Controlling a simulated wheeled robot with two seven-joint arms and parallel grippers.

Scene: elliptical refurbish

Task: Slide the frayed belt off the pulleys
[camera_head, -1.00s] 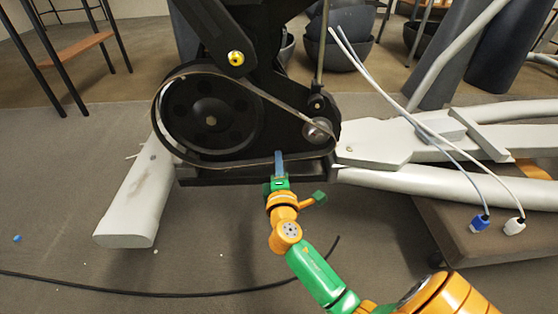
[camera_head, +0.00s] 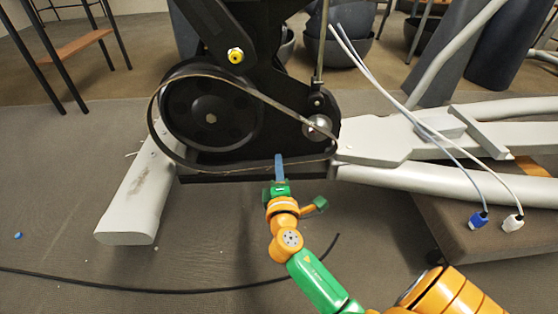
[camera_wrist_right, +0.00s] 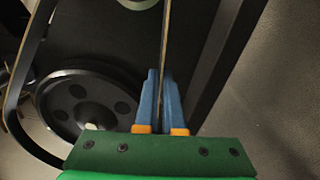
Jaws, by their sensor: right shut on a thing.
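The frayed belt (camera_head: 153,128) is a thin dark loop with pale loose threads. It now hangs out in front of the large black pulley (camera_head: 211,117), apart from its rim at the left. Its right end is still by the small silver pulley (camera_head: 318,127); I cannot tell whether it touches it. My right gripper (camera_head: 279,157) is shut on the lower run of the belt. In the right wrist view the blue fingers (camera_wrist_right: 161,98) pinch the belt (camera_wrist_right: 166,42) edge-on, with the large pulley (camera_wrist_right: 85,105) at left. My left gripper is out of view.
The white frame's foot (camera_head: 135,195) lies left of the pulleys, and its beam (camera_head: 375,140) runs right. Two cables with blue and white plugs (camera_head: 479,221) hang at right. A black cable (camera_head: 150,293) lies on the open floor in front.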

